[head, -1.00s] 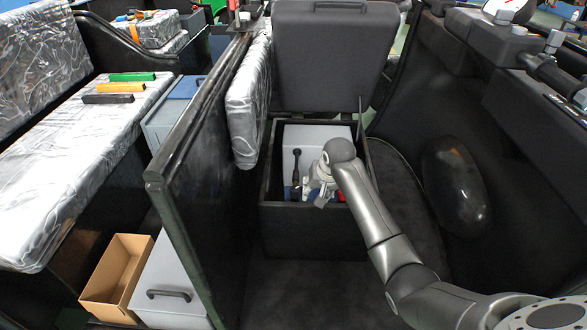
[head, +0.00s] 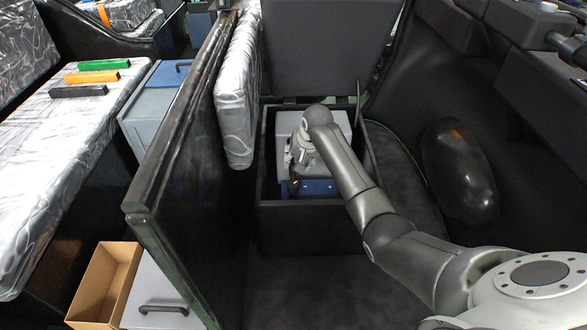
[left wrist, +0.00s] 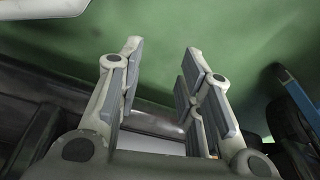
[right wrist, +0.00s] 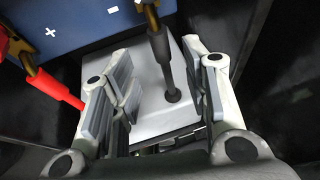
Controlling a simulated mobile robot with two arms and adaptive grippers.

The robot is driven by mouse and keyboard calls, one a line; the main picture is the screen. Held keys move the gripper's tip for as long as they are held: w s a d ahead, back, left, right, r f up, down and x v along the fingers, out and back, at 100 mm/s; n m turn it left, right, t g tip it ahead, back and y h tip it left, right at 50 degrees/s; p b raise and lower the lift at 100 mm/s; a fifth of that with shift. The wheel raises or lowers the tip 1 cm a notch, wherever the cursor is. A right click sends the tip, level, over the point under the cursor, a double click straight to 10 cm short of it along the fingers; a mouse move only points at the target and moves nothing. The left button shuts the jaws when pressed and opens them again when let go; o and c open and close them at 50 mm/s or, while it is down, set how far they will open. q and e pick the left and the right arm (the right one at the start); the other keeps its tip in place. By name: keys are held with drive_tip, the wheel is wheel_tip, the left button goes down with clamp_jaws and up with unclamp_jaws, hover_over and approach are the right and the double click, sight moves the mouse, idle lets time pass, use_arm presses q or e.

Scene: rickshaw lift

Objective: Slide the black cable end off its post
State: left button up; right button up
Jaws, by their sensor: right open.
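The black cable (right wrist: 160,48) has a brass-coloured end at the top of the right wrist view, on the minus side of the blue battery (right wrist: 85,22). It runs down to a pale grey box (right wrist: 150,105). My right gripper (right wrist: 158,88) is open, with the lower part of the cable between its fingers and no clear contact. In the head view my right gripper (head: 302,155) is over the bin, partly hiding the cable (head: 293,187) and the battery (head: 322,188). My left gripper (left wrist: 160,65) is open and empty, away from the battery. The post itself is mostly cut off.
A red cable (right wrist: 55,85) lies left of my right gripper, close to its left finger. The black bin (head: 300,230) has walls around the battery and a raised lid (head: 315,50) behind. A dark partition (head: 180,150) stands to the left.

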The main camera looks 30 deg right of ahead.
drive_tip(key=b+x, duration=0.1)
drive_tip(key=x, duration=0.4)
drive_tip(key=shift+w+f+b, duration=0.1)
drive_tip(key=shift+f+b, duration=0.1)
drive_tip(key=shift+b, duration=0.2)
use_arm(q)
wheel_tip(320, 180, up, 8)
drive_tip(key=w, duration=0.2)
drive_tip(key=shift+w, duration=0.3)
use_arm(e)
drive_tip(key=shift+w+f, duration=0.25)
drive_tip(key=shift+f, duration=0.25)
use_arm(q)
drive_tip(key=shift+d, duration=0.1)
use_arm(e)
clamp_jaws()
